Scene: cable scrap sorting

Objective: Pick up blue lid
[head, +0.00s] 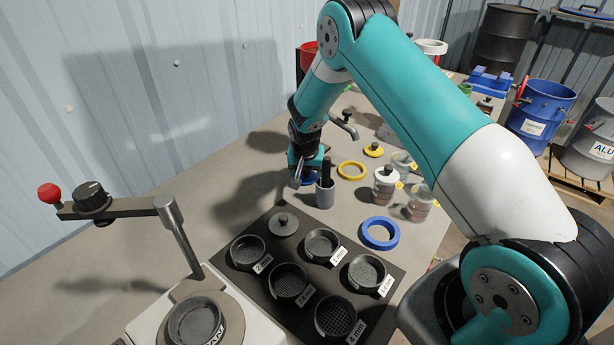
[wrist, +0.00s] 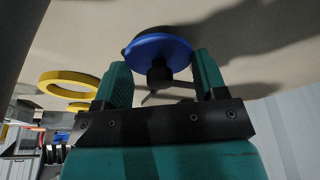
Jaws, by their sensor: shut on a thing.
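The blue lid (wrist: 158,46) is a round disc with a dark knob (wrist: 159,74), seen between the teal fingers of my gripper (wrist: 162,70) in the wrist view. In the head view my gripper (head: 301,178) is low at the back of the table, and only a sliver of the blue lid (head: 309,180) shows beside a grey cup. Whether the lid touches the tabletop cannot be told.
A grey cup (head: 325,196) with a dark handle stands close right of my gripper. A yellow ring (head: 352,170), lidded jars (head: 385,184) and a blue ring (head: 380,233) lie farther right. A black board (head: 318,263) with several sieve cups is in front.

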